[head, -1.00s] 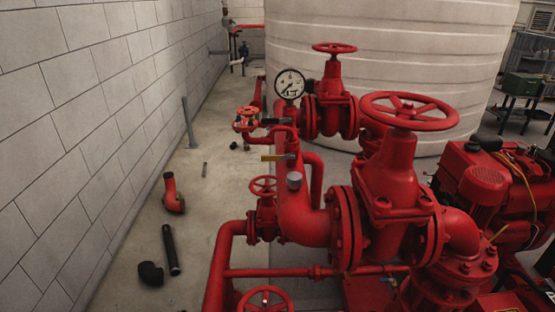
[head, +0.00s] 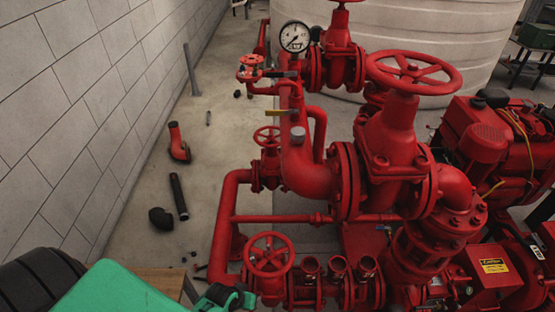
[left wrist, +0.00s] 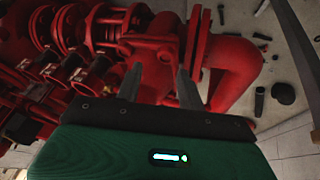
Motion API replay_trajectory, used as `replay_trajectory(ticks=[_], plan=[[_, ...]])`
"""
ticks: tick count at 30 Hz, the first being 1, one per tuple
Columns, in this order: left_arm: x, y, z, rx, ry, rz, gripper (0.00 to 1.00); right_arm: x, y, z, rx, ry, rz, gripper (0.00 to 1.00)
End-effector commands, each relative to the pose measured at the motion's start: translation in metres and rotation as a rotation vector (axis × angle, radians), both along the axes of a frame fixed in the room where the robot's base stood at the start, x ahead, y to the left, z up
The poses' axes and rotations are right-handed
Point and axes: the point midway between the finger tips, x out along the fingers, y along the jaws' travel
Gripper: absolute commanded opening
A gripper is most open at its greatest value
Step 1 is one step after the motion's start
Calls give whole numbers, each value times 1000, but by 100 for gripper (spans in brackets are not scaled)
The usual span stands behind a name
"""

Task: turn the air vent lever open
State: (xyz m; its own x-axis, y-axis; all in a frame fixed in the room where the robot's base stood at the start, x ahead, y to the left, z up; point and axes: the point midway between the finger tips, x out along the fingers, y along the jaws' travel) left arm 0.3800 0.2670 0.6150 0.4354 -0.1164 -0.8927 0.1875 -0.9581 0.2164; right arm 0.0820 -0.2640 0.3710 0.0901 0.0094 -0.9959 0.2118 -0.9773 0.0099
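A yellow lever (head: 281,113) sticks out to the left from the red riser pipe, below the pressure gauge. A dark lever (head: 280,74) sits higher on the same pipework; I cannot tell for certain which one is the air vent lever. My left gripper (left wrist: 157,72) shows in the left wrist view with its two dark fingers apart and nothing between them. In the head view only green and dark parts of my left arm show at the bottom left, well below the levers. Neither lever can be made out in the left wrist view. My right gripper is not in view.
Red handwheels stand at the lower front (head: 269,254) and upper right (head: 413,73). A pressure gauge (head: 295,36) tops the pipework. Loose pipe pieces, including a black pipe (head: 178,197), lie on the floor.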

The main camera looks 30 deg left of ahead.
Motion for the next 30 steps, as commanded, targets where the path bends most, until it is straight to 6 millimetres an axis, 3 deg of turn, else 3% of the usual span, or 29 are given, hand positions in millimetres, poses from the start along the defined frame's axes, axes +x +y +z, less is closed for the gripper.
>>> replay_trajectory(ticks=[1,5,6,8,9,11,12,15,18,21,23,30], plan=[[14,0,37,-21,-32,13,39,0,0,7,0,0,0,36],[41,1,112,-89,-102,55,39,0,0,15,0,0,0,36],[70,14,142,-171,-173,142,39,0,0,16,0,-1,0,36],[101,27,190,-296,-264,244,39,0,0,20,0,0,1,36],[120,36,226,-386,-326,307,39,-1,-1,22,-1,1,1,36],[145,50,282,-529,-415,388,39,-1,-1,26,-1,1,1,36],[157,58,319,-627,-468,432,39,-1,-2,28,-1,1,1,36],[175,74,404,-852,-574,503,39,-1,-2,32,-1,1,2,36],[180,86,466,-1029,-638,533,39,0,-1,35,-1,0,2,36],[179,91,504,-1140,-669,541,39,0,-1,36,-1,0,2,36],[179,93,515,-1178,-676,543,39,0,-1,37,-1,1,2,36],[199,88,523,-1200,-678,546,39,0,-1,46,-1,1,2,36]])
